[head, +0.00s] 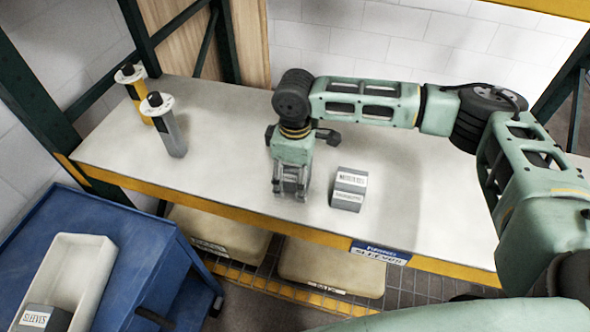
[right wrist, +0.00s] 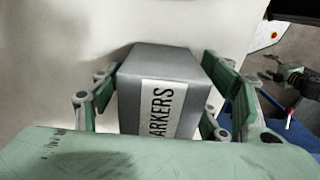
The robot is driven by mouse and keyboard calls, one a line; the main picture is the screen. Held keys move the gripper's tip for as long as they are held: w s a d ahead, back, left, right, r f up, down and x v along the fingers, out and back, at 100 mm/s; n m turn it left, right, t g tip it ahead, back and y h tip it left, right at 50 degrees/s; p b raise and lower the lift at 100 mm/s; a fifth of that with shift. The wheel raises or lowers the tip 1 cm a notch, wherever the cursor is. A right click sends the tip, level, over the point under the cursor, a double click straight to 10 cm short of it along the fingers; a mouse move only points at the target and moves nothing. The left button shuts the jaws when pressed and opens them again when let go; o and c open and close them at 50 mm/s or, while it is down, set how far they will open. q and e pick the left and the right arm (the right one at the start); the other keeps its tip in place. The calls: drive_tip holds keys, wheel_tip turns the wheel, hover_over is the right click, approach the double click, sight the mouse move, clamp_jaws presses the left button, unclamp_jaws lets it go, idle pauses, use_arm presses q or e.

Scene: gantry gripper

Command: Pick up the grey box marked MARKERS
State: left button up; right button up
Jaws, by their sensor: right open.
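The grey box (head: 348,188) stands on the white shelf, just right of my right gripper (head: 290,195) in the head view, with a visible gap between them. Its white labels are too small to read surely there. In the right wrist view the grey box (right wrist: 160,85) shows a label reading "ARKERS"; its near end is hidden by my gripper body. My right gripper (right wrist: 158,100) is open, with its fingers on either side of the box in that picture, not closed on it. My left gripper (right wrist: 268,68) is small at the right of the right wrist view; its opening is unclear.
Two canisters, one yellow (head: 135,95) and one grey (head: 165,128), stand at the shelf's left. A blue cart (head: 125,240) at lower left carries a white tray (head: 75,250) with a grey SLEEVES box (head: 40,318). Bare shelf (head: 235,170) lies between the canisters and my right gripper.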

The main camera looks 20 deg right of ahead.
drive_tip(key=c, duration=1.5)
drive_tip(key=shift+w+r, duration=0.1)
drive_tip(key=shift+r, duration=0.05)
